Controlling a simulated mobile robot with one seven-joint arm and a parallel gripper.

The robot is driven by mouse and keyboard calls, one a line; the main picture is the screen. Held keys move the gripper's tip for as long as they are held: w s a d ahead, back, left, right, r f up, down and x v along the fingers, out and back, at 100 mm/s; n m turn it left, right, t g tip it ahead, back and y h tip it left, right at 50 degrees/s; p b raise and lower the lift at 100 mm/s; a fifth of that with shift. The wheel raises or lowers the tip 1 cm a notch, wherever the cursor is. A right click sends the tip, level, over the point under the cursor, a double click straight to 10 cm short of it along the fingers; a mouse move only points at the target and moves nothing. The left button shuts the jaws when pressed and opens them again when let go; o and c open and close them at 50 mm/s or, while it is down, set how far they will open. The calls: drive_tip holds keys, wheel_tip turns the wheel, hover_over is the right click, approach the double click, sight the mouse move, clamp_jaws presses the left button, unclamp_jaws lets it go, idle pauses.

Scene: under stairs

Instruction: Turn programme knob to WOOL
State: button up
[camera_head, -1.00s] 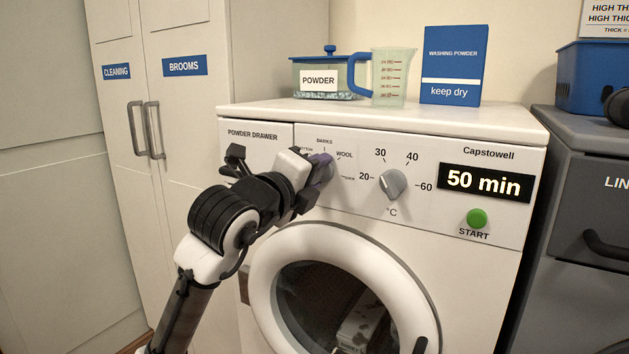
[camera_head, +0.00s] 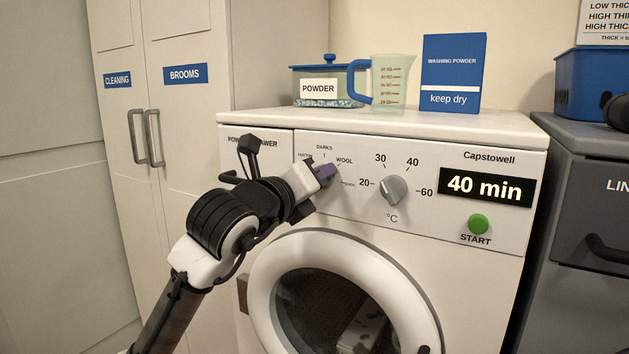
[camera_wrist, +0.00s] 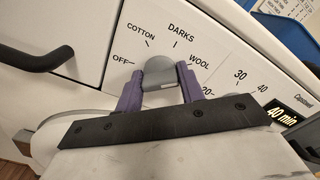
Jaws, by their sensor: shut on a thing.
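The grey programme knob (camera_wrist: 160,73) is on the white washing machine's panel. In the wrist view, OFF, COTTON, DARKS and WOOL (camera_wrist: 200,61) are printed around it. My gripper (camera_wrist: 160,88) has one purple finger on each side of the knob and is shut on it. In the head view, my gripper (camera_head: 325,172) reaches the knob from the left and hides most of it. WOOL (camera_head: 344,161) is printed just up and right of the fingers. I cannot make out a pointer mark on the knob. The display (camera_head: 484,186) reads 40 min.
The temperature knob (camera_head: 392,190) is just right of my gripper, with the green START button (camera_head: 478,224) beyond. The round door (camera_head: 262,285) bulges below. The powder drawer is at the left. A powder box, jug (camera_head: 391,84) and washing powder packet stand on top.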

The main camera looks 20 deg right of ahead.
drive_tip(key=o, duration=1)
drive_tip(key=v, duration=1.4)
drive_tip(key=shift+d, duration=0.1)
